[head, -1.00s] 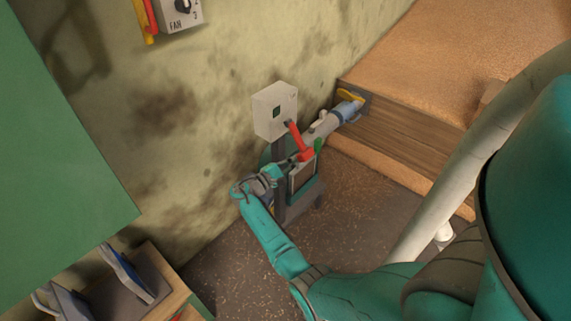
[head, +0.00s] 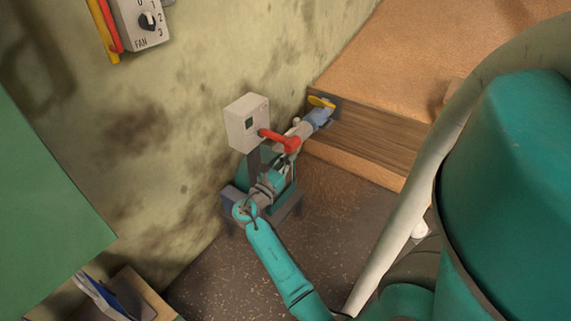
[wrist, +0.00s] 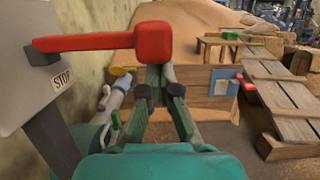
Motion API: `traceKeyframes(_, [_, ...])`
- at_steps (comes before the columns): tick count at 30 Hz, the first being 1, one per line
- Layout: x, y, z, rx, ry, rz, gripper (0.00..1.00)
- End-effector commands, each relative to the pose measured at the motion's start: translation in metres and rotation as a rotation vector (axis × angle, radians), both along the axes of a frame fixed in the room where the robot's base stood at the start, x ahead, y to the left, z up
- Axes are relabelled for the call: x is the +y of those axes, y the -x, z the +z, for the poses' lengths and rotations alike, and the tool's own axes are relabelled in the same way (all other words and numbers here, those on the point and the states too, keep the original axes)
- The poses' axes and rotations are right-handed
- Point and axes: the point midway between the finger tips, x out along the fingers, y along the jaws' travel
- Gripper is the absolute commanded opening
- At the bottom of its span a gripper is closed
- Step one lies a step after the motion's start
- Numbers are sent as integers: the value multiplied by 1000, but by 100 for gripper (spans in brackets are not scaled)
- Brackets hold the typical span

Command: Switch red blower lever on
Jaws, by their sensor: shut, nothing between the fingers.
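The red blower lever (head: 281,140) juts out from the side of a pale grey switch box (head: 246,122) on a dark post. In the head view it points right and slightly down; in the wrist view the red lever (wrist: 152,42) lies nearly level, with its block-shaped end at the right. A STOP label (wrist: 62,79) shows on the box below the lever's pivot. My gripper (head: 286,163) is shut and empty, just below the lever's end. In the wrist view the lever's end covers the tips of my gripper (wrist: 157,72); I cannot tell whether they touch.
A FAN dial (head: 148,20) is on the wall. A green panel (head: 40,220) is at left.

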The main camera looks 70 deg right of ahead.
Motion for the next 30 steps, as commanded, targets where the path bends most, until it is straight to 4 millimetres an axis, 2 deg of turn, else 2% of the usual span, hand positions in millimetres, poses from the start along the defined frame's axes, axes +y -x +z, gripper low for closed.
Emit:
traceKeyframes(10, [1,2,41,283,-68,0,0])
traceKeyframes(18, [0,-2,61,278,-67,0,0])
traceKeyframes(30, [-1,-6,74,277,-64,0,0])
